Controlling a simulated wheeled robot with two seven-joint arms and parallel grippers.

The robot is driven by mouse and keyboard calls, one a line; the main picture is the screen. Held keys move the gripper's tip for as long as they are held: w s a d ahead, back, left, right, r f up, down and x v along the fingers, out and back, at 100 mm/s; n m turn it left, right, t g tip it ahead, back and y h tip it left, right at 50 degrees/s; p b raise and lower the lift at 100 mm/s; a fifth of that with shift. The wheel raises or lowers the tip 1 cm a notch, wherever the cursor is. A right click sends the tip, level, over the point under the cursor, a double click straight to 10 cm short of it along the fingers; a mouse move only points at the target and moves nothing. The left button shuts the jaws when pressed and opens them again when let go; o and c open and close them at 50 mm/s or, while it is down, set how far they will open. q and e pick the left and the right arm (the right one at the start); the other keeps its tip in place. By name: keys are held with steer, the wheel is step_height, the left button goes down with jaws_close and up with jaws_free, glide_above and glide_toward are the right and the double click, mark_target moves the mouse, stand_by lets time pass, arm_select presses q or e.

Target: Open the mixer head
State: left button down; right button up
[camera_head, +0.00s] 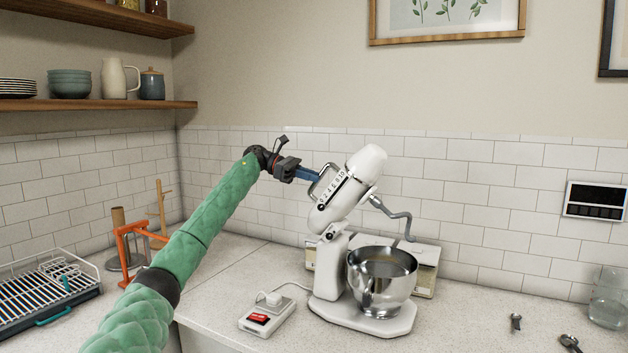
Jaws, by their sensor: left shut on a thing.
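The white stand mixer has its head (346,190) tilted up and back, with the hook (398,215) raised in the air. Its metal bowl (382,278) stands on the white mixer base (350,318). My left gripper (317,176) reaches in from the left and meets the left side of the raised head, near its metal trim. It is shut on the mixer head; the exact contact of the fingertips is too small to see. My right gripper is not in view.
A white box with a red switch (267,315) lies left of the mixer base. A pale box (426,268) stands behind the bowl. An orange stand (135,252) and a dish rack (45,290) are at left. A glass jar (608,298) is at right.

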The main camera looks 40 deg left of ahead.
arm_select(q)
steer(key=shift+a+r, duration=0.1)
steer(key=shift+a, duration=0.05)
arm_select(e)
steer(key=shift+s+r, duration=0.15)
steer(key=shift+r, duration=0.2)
arm_select(q)
steer(key=c, duration=1.4)
jaws_free()
steer(key=shift+o, duration=0.2)
